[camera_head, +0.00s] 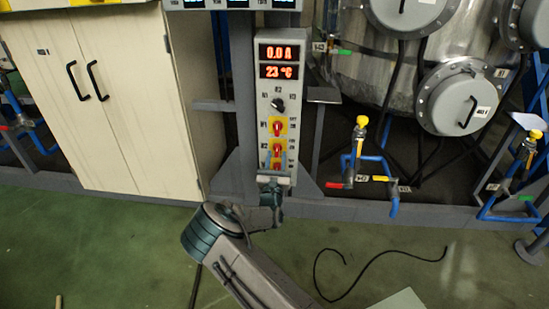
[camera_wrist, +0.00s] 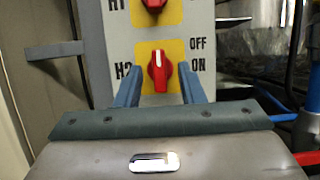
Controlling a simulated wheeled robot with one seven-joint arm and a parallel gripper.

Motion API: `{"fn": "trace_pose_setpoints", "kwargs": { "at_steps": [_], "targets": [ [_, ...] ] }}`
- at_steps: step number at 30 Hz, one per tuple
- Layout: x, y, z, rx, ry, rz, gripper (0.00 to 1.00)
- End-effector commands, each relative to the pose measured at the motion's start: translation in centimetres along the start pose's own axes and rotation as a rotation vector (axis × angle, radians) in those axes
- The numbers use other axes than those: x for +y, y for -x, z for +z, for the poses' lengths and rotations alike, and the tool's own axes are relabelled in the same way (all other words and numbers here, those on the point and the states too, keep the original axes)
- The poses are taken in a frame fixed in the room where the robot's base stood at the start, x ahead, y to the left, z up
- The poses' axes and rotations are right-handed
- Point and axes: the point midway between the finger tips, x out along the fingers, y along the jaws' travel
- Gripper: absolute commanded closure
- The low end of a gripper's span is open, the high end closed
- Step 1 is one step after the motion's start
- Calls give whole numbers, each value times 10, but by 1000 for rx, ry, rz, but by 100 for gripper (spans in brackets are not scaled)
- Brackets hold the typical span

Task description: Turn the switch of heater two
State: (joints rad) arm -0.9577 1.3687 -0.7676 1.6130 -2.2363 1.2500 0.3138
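The heater two switch, labelled H2, is a red knob (camera_wrist: 160,72) on a yellow plate with OFF and ON at its right. Its white mark points nearly straight up, tilted slightly left. In the head view the H2 switch (camera_head: 276,148) is on the lower part of the grey control panel (camera_head: 262,95). My gripper (camera_wrist: 161,86) is open, with one finger on each side of the knob in the picture. I cannot tell whether the fingers touch it or how far they are from the panel. In the head view my gripper (camera_head: 275,177) is at the panel's lower end.
Above is the red H1 switch (camera_head: 276,127), with a black selector knob (camera_head: 278,105) and displays reading 0.0 A and 23 °C higher up. A cabinet (camera_head: 110,95) stands left. Blue pipes with a yellow-handled valve (camera_head: 360,135) are right. A black cable (camera_head: 375,275) lies on the floor.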

Motion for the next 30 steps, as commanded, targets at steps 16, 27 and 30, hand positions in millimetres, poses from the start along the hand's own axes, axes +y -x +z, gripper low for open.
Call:
{"fn": "trace_pose_setpoints", "kwargs": {
  "at_steps": [16, 27, 30],
  "targets": [
    [0, -19, 0, 0, 0, 1, 76],
    [4, -18, 1, 0, -21, -4, 92],
    [4, -18, 2, 1, -53, -16, 92]
  ]
}}
